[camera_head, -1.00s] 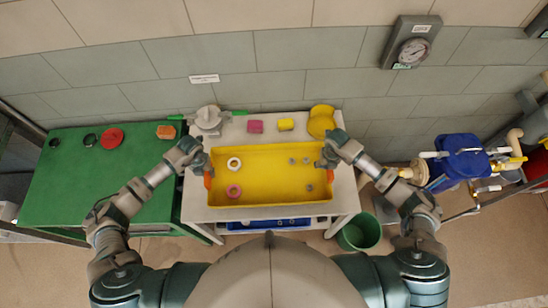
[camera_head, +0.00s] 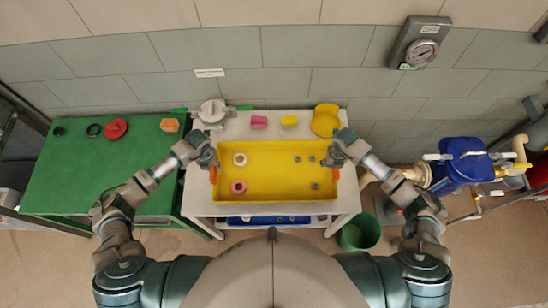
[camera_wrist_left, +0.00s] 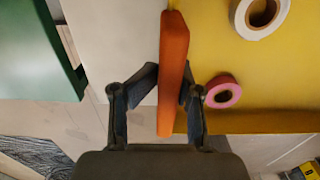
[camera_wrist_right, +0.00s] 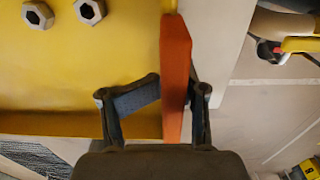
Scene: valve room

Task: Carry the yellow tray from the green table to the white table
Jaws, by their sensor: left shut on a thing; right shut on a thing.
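The yellow tray (camera_head: 275,175) is over the white table (camera_head: 205,208) in the head view, level, with rings on its left and several nuts on its right. Whether it touches the tabletop is hard to tell. My left gripper (camera_head: 212,168) is shut on the tray's left orange handle, which shows in the left wrist view (camera_wrist_left: 172,75) between the fingers. My right gripper (camera_head: 334,168) is shut on the right orange handle, seen in the right wrist view (camera_wrist_right: 175,80). The green table (camera_head: 95,165) stands at the left.
On the white table's back edge are a grey valve part (camera_head: 212,112), a pink block (camera_head: 259,122), a yellow block (camera_head: 290,121) and a yellow round part (camera_head: 325,120). A green bucket (camera_head: 360,232) stands at the front right. A blue valve (camera_head: 462,160) is at the right.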

